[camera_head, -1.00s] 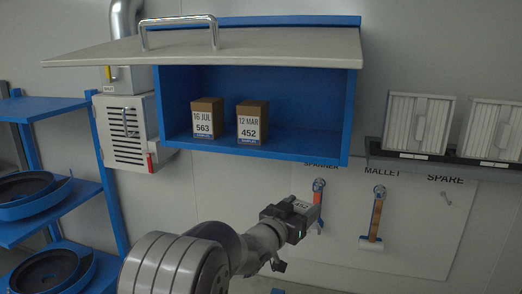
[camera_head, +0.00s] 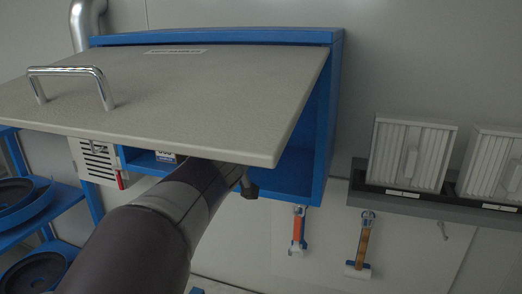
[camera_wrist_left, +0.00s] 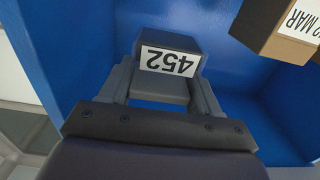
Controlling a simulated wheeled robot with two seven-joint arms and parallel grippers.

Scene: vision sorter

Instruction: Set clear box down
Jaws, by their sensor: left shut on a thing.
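My left gripper (camera_wrist_left: 162,88) is shut on a dark grey box (camera_wrist_left: 170,42) in the left wrist view. The box has a white label reading 452, upside down in this view, and does not look clear. Blue cabinet walls surround it; I cannot tell whether it touches the cabinet floor. A cardboard box (camera_wrist_left: 270,22) with a label ending in MAR is at upper right, apart from the held box. In the head view the raised lid and my arm hide the gripper and held box. My right gripper is not in view.
The blue cabinet (camera_head: 318,140) has its beige lid (camera_head: 190,95) swung up over my left arm. Part of a labelled box (camera_head: 165,157) shows under the lid. Hanging tools, including a mallet (camera_head: 363,245), and white filter units (camera_head: 410,153) are to the right.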

